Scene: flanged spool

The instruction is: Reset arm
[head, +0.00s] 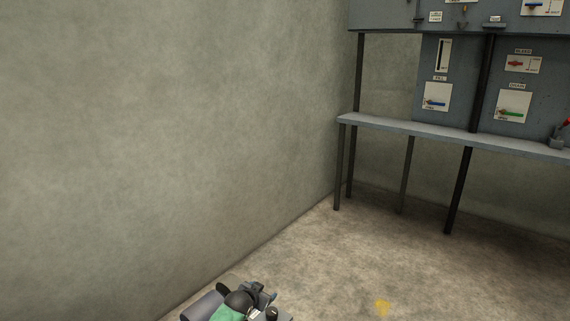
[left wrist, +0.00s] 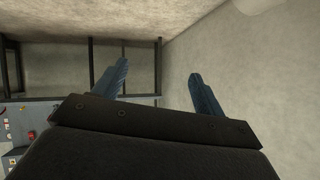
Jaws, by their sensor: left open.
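My left gripper (head: 266,296) shows at the bottom of the head view, low and near the wall. In the left wrist view its two blue fingers (left wrist: 158,88) stand apart with nothing between them. The gripper is open and empty, and touches nothing that I can see. My right gripper is in neither view. No flanged spool can be made out in either view.
A grey bench (head: 400,127) on dark legs stands at the right, carrying panels (head: 436,100) with labelled coloured handles. A concrete wall (head: 170,120) fills the left. The floor (head: 350,265) between is clear apart from a yellow mark (head: 382,307).

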